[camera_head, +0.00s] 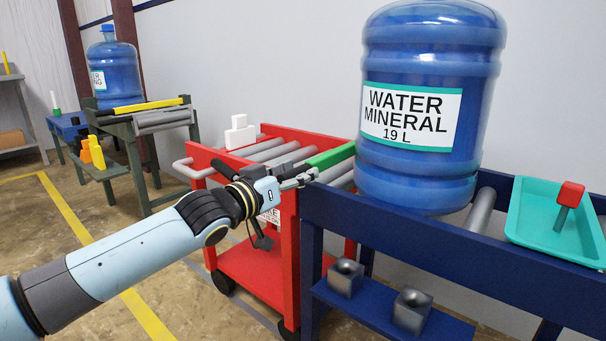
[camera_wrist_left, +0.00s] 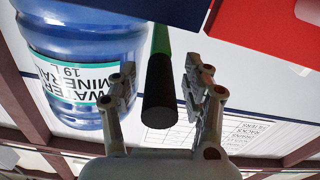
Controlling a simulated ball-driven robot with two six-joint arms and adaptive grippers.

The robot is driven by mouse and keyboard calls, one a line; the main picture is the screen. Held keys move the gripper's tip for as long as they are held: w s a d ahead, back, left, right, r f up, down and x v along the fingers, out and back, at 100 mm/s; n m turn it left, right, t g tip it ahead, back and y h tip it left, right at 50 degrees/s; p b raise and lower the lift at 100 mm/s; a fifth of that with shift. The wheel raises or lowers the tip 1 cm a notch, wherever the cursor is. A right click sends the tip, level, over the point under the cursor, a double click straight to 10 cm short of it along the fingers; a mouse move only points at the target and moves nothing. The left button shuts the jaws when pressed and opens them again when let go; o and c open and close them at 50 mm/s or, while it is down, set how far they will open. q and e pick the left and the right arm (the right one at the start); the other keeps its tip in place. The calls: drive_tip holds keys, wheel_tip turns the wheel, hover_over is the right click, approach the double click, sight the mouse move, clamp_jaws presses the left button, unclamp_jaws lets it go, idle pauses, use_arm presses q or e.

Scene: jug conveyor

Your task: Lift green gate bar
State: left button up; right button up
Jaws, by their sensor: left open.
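The green gate bar (camera_head: 330,156) lies across the rollers at the right end of the red cart, close beside the big blue water jug (camera_head: 425,110). In the left wrist view the bar shows a green shaft (camera_wrist_left: 162,40) and a thick black end (camera_wrist_left: 158,95). My left gripper (camera_head: 297,179) is at the bar's near end. Its fingers (camera_wrist_left: 166,88) are open, one on each side of the black end in the wrist view. I cannot tell whether either finger touches it. The gripper partly hides the near end in the head view. My right gripper is not in view.
The red roller cart (camera_head: 262,262) meets the navy conveyor stand (camera_head: 450,235), which carries the jug. A teal tray (camera_head: 530,215) with a red-headed tool (camera_head: 568,205) is at right. White blocks (camera_head: 239,133) sit on the cart's far side. Another jug (camera_head: 115,72) stands at back left.

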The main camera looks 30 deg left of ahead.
use_arm(q)
clamp_jaws()
idle(0.4)
drive_tip(key=shift+r, duration=0.2)
